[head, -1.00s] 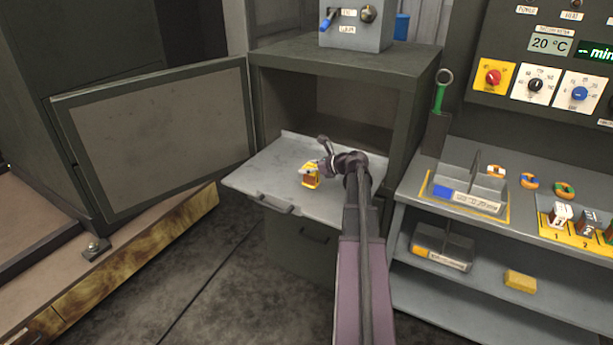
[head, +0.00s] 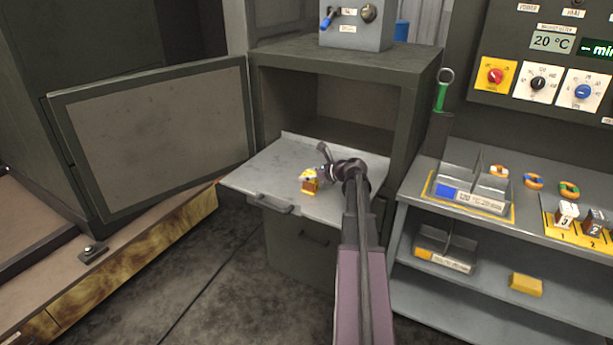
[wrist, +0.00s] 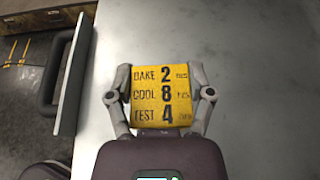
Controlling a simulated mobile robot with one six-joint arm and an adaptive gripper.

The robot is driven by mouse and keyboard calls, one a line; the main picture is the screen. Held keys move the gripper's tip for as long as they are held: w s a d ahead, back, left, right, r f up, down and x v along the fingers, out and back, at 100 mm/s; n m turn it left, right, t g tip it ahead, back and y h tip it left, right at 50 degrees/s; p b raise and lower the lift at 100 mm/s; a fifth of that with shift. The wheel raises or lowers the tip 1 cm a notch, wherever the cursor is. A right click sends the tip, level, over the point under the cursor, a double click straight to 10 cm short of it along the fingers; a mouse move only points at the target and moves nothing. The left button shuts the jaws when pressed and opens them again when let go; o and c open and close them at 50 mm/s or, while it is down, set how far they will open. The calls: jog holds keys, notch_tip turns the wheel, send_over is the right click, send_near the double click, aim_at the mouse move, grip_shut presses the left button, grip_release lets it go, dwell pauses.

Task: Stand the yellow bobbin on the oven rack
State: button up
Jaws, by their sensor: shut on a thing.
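The yellow bobbin (head: 310,186) is at the middle of the pulled-out oven rack (head: 258,186) in the head view. In the wrist view the yellow bobbin (wrist: 160,95) shows a face printed BAKE 2, COOL 8, TEST 4. My gripper (wrist: 160,76) is shut on it, one finger on its left side and one on its right. In the head view my gripper (head: 312,174) reaches it from the right. The bobbin looks upright and at or just above the rack; its underside is hidden, so I cannot tell whether it touches.
The oven (head: 428,90) stands open behind the rack, its door (head: 155,135) swung out left. The rack's front handle (head: 272,204) faces the floor side. The rack around the bobbin is clear. A bench (head: 410,190) with trays and coloured rings stands at right.

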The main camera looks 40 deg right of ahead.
jog(key=o, duration=1.3)
jog(key=shift+r, duration=0.1)
jog(key=shift+s+d+r+p, duration=0.15)
jog(key=shift+s+r+p, duration=0.1)
jog(key=shift+s+p, duration=0.25)
jog(key=p+v, duration=0.4)
jog(key=v, duration=0.7)
jog(key=shift+w+f, duration=0.1)
